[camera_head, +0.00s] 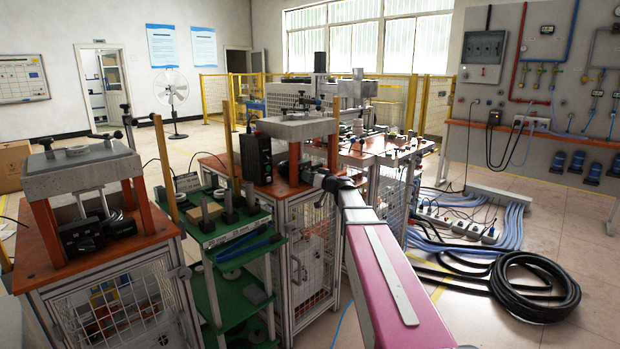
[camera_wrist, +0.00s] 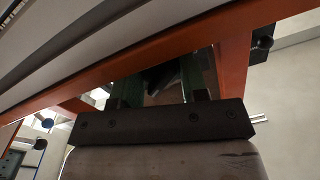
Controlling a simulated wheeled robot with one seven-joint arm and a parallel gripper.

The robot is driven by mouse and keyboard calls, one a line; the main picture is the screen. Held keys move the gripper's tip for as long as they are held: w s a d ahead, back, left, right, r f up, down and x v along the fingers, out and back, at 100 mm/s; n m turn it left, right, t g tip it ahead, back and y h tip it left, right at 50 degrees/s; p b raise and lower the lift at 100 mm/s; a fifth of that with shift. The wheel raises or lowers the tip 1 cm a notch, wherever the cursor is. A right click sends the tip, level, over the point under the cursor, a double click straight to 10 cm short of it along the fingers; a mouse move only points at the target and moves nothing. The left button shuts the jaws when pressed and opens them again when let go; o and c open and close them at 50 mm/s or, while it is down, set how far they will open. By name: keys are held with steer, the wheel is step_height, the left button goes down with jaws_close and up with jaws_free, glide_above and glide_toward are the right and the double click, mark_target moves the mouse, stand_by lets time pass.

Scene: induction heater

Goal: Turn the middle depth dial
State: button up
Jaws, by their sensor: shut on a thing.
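The middle machine has a grey block top (camera_head: 296,127) on orange posts, standing on an orange-brown tabletop (camera_head: 262,187). My gripper reaches in under this block from the right in the head view, and its fingertips are hidden there. In the wrist view my gripper (camera_wrist: 163,85) has its two dark green fingers pointing up into the space between the orange frame bars (camera_wrist: 235,62). The fingers are shut on the middle depth dial, a dark part (camera_wrist: 158,78) in shadow between them. The dial's face and its turn angle cannot be made out.
A black box (camera_head: 256,157) stands at the left of the middle machine's block. A green shelf cart (camera_head: 225,235) and another grey-topped machine (camera_head: 82,168) stand to the left. Black hose coils (camera_head: 535,287) and blue cables lie on the floor at right.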

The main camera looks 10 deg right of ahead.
steer(key=o, duration=0.9)
steer(key=shift+s, duration=0.1)
steer(key=v, duration=1)
steer(key=shift+s+d, duration=0.25)
steer(key=shift+d, duration=0.05)
